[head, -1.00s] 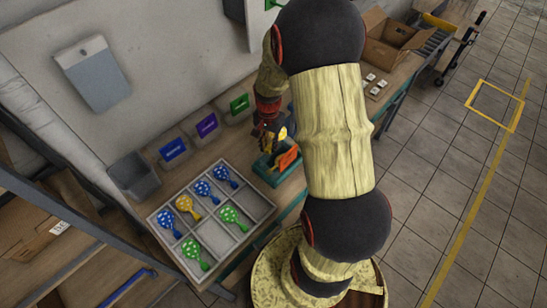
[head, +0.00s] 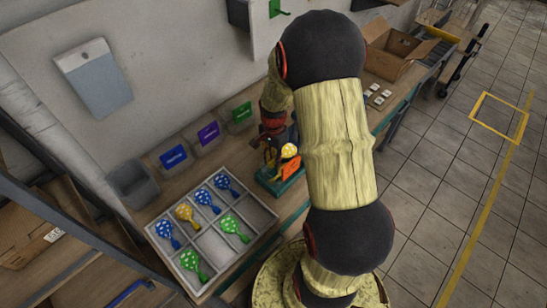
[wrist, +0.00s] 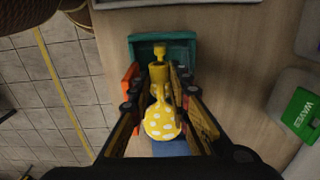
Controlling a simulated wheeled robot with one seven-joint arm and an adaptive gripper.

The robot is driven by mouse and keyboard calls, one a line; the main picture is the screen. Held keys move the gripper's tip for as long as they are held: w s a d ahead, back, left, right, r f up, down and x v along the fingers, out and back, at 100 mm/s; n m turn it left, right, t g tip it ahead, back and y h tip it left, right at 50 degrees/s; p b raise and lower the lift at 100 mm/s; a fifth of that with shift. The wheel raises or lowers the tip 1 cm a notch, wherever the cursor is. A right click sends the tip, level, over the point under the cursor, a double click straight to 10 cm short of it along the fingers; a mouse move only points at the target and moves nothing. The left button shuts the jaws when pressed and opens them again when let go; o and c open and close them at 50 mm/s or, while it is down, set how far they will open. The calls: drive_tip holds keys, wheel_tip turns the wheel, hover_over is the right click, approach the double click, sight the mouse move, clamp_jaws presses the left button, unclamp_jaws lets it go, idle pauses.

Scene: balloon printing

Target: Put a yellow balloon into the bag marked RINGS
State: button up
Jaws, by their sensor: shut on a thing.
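A yellow balloon with white dots (wrist: 162,122) is between the fingers of my gripper (wrist: 170,105), which is shut on it. The balloon also shows in the head view (head: 289,150). The gripper holds it over a teal device (wrist: 145,45) with an orange part, which stands on the bench (head: 285,178). I cannot tell whether the balloon touches the device. Another yellow dotted balloon (head: 187,212) lies in the tray. Bags with blue (head: 173,158), purple (head: 208,133) and green (head: 242,113) labels stand along the wall. The green one reads WAVES in the wrist view (wrist: 299,117); RINGS is not legible.
The divided grey tray (head: 250,237) holds several blue, green and yellow balloons. A grey bin (head: 130,182) stands left of the bags. An open cardboard box (head: 393,52) is at the bench's far end, with small white items (head: 378,97) before it.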

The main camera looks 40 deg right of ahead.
drive_tip(key=shift+f+b, duration=1.8)
drive_tip(key=shift+f, duration=1.45)
drive_tip(key=o, duration=0.8)
drive_tip(key=shift+r, duration=0.1)
drive_tip(key=shift+r+p, duration=4.35)
drive_tip(key=shift+r, duration=2.1)
